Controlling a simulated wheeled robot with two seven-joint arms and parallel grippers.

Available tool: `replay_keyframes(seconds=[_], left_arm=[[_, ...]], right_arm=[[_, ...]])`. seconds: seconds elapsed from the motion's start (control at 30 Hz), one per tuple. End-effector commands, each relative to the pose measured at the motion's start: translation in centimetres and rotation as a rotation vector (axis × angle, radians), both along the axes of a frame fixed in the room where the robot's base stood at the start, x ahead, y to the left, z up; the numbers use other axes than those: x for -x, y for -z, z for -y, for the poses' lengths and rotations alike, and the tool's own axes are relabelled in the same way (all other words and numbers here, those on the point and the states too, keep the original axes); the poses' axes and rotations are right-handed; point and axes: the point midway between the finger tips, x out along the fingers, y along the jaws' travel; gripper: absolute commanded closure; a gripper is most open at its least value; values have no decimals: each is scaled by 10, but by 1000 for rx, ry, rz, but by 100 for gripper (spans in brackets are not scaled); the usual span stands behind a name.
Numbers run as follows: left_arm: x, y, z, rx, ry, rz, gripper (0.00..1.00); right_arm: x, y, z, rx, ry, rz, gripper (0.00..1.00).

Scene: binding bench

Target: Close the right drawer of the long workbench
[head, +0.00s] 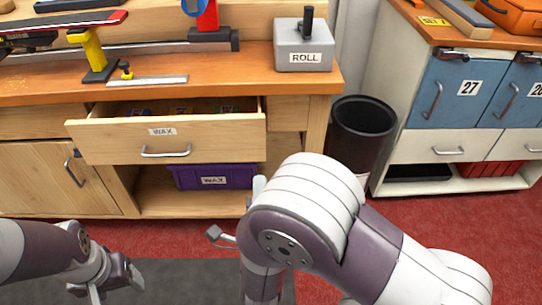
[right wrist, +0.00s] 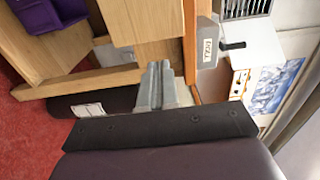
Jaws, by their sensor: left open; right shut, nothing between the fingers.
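The long workbench (head: 290,88) has a pale wood drawer (head: 215,143) labelled WAX, with a grey bar handle (head: 165,153). This drawer is pulled out, and its open top shows dark contents inside. My left gripper (head: 117,284) is open and empty at the lower left, below and apart from the drawer. My right gripper is mostly hidden behind my own arm in the head view. In the right wrist view its fingers (right wrist: 155,85) are shut and empty, close to pale wood of the bench. I cannot tell whether they touch it.
A purple WAX box (head: 212,177) sits on the shelf below the drawer. A grey ROLL box (head: 303,52) stands on the benchtop. A black bin (head: 362,130) stands right of the bench, beside a blue-doored cabinet (head: 452,90). Red floor (head: 400,212) lies in front.

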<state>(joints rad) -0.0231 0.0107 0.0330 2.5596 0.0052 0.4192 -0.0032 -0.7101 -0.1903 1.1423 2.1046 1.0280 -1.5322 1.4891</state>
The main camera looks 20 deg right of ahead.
Motion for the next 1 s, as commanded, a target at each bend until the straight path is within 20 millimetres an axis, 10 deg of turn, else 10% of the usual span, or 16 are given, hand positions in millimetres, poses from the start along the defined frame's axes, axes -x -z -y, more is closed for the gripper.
replay_keyframes(seconds=[0.63,1.0], left_arm=[[0,28,0,0,0,-1,30],[0,32,0,0,0,-1,30]], right_arm=[[-112,3,37,-11,1,1,100],[-132,1,43,-10,-3,-2,100]])
